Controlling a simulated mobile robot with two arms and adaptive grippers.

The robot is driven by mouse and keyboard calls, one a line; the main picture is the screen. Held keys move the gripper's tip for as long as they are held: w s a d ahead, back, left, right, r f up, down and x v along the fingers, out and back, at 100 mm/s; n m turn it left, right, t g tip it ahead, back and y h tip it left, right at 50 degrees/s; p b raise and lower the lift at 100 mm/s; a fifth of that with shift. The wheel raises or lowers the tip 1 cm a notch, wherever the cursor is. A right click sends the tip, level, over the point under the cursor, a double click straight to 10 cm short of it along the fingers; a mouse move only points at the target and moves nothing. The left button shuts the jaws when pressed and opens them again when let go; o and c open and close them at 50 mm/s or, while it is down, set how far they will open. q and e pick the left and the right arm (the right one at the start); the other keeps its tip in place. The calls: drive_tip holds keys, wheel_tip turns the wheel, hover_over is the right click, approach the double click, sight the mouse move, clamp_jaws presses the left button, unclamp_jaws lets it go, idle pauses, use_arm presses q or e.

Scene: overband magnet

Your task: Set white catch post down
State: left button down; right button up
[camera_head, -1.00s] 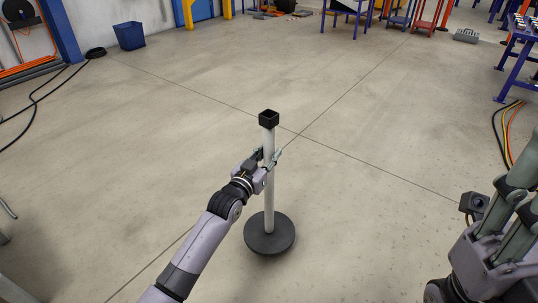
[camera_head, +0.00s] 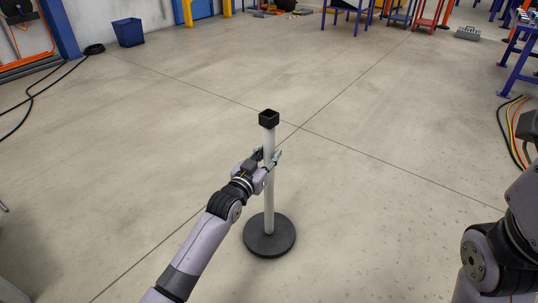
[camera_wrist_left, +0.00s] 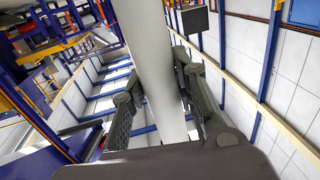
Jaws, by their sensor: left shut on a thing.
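The white catch post (camera_head: 269,203) stands upright in the head view, with a black square cap on top and a round black base. I cannot tell whether the base touches the floor. My left gripper (camera_head: 268,165) is shut on its white shaft, a little above mid-height. In the left wrist view the shaft (camera_wrist_left: 150,50) runs between the two dark fingers (camera_wrist_left: 160,95). My right arm shows at the lower right of the head view, but its gripper is out of the picture.
The concrete floor (camera_head: 390,200) around the post is bare. A blue bin (camera_head: 128,33) and black hose (camera_head: 35,97) are at the far left. Cables (camera_head: 516,130) lie at the right edge, near a blue table (camera_head: 520,70). A grey toolbox (camera_head: 467,33) sits at the back right.

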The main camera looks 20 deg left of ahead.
use_arm(q)
drive_tip(key=shift+r, duration=0.65)
drive_tip(key=c, duration=1.6)
unclamp_jaws()
drive_tip(key=shift+o, duration=2)
drive_tip(key=shift+f, duration=0.35)
drive_tip(key=shift+s+f, duration=0.1)
drive_tip(key=shift+f, duration=0.55)
drive_tip(key=shift+s+r, duration=0.1)
drive_tip(key=shift+s, duration=0.2)
drive_tip(key=s+a, duration=0.2)
drive_tip(key=s, duration=0.9)
drive_tip(key=shift+r, duration=0.45)
drive_tip(key=shift+r, duration=0.1)
